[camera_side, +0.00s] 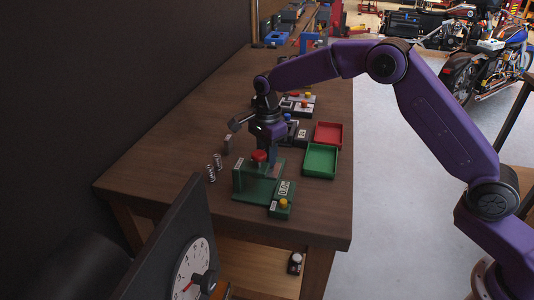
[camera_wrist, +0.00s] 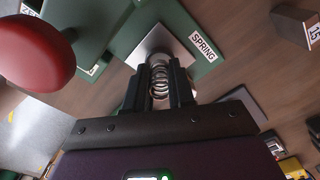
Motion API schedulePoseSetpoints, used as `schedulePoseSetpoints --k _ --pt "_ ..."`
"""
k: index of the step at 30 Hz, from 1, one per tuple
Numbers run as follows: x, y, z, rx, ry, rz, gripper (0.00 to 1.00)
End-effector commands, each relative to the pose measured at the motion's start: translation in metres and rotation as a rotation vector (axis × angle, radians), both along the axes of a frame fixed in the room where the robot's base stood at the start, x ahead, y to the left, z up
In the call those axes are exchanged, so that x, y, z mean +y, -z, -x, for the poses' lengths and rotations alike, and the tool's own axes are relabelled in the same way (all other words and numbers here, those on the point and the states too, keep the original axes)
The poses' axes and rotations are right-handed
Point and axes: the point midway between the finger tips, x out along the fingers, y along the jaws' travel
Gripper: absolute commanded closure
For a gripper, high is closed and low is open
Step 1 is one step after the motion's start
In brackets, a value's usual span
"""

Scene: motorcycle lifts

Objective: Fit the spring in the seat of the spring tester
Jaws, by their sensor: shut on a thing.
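The green spring tester (camera_side: 250,186) stands near the front of the wooden bench, with a red knob (camera_side: 259,156) on top. The knob also shows large at the left of the wrist view (camera_wrist: 35,50). My gripper (camera_side: 272,158) is down at the tester, behind the knob in the side view. In the wrist view its black fingers (camera_wrist: 159,82) are shut on a coil spring (camera_wrist: 160,76). The spring's far end is at the bright metal seat plate (camera_wrist: 158,42), beside the "SPRING" label. I cannot tell whether it touches the seat. The side view hides the held spring.
Two loose springs (camera_side: 213,167) stand on the bench left of the tester. A green tray (camera_side: 320,160) and a red tray (camera_side: 328,134) lie to the right. A small box with a yellow button (camera_side: 282,206) is at the tester's front. A dial gauge (camera_side: 192,270) fills the near foreground.

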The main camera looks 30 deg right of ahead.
Motion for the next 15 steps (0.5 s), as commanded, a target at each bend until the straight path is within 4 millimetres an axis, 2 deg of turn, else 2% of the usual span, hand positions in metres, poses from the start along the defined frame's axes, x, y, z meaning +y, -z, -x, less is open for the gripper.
schedulePoseSetpoints --k 15 --pt "0.0000 0.0053 0.0000 0.001 0.000 0.000 1.00"
